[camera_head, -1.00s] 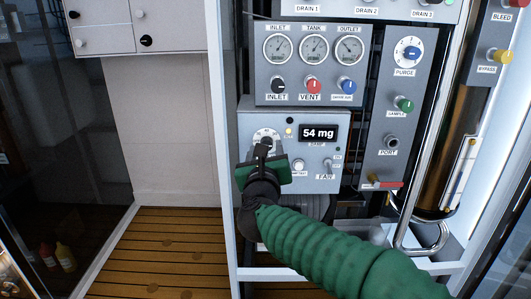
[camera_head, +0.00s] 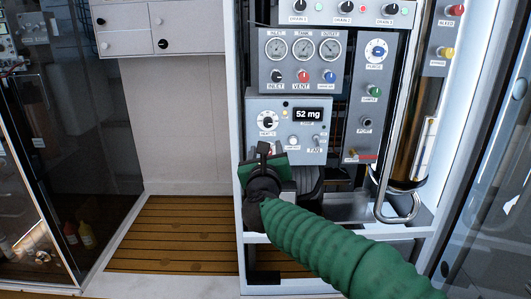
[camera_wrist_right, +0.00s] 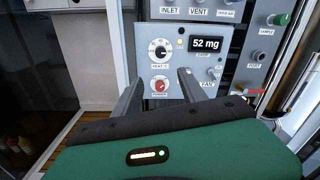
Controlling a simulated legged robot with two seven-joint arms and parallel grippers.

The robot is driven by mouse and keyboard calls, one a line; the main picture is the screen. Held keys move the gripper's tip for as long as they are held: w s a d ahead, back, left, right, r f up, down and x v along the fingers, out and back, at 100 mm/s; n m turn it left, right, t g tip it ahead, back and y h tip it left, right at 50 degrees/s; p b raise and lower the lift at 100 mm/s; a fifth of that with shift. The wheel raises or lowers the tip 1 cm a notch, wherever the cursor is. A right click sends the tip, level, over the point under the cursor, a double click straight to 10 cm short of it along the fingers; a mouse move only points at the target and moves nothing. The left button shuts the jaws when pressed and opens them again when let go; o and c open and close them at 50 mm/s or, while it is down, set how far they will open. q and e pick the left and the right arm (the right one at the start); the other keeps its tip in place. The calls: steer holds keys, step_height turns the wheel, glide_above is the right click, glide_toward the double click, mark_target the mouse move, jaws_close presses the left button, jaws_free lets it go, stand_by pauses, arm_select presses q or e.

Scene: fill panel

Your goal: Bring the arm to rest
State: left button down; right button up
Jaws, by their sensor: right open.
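My right arm, in a ribbed green sleeve, comes in from the lower right of the head view. My right gripper (camera_head: 262,150) is in front of the lower part of the panel, just below the heat knob (camera_head: 267,121). In the right wrist view my right gripper (camera_wrist_right: 158,88) shows two grey fingers spread apart with nothing between them. The red power knob (camera_wrist_right: 160,85) shows beyond the gap between the fingers. The display (camera_wrist_right: 206,44) above reads 52 mg. My left gripper is not in view.
Gauges (camera_head: 303,48) and the inlet, vent and other knobs sit above the display unit. A bent metal handle (camera_head: 398,218) stands at the right. A glass door (camera_head: 70,150) is at the left. A slatted wooden floor (camera_head: 175,235) lies below, clear.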

steer(key=shift+f, duration=0.1)
steer(key=s+d+f+n+g+y+p, duration=0.25)
steer(key=s+f+n+g+p, duration=0.3)
steer(key=n, duration=0.55)
steer(key=s+d+f+n+g+y+p, duration=0.15)
steer(key=s+d+f+n+p, duration=0.25)
steer(key=s+f+n, duration=0.5)
steer(key=s+d+f+n+g+h+p, duration=0.2)
steer(key=s+d+f+n+g+p, duration=0.25)
steer(key=s, duration=0.55)
steer(key=s+d+f+n+g+h+p, duration=0.1)
steer(key=s+d+f+n+g, duration=0.3)
steer(key=s+d+n, duration=0.5)
steer(key=w+a+p+v, duration=0.1)
steer(key=w+p+v, duration=0.1)
steer(key=p+v, duration=1.5)
steer(key=w+r+p+v, duration=0.1)
steer(key=w+p+v, duration=0.1)
steer(key=p+v, duration=1.6)
steer(key=shift+a+r+h+p, duration=0.25)
steer(key=shift+a+p, duration=0.25)
steer(key=shift+p, duration=0.6)
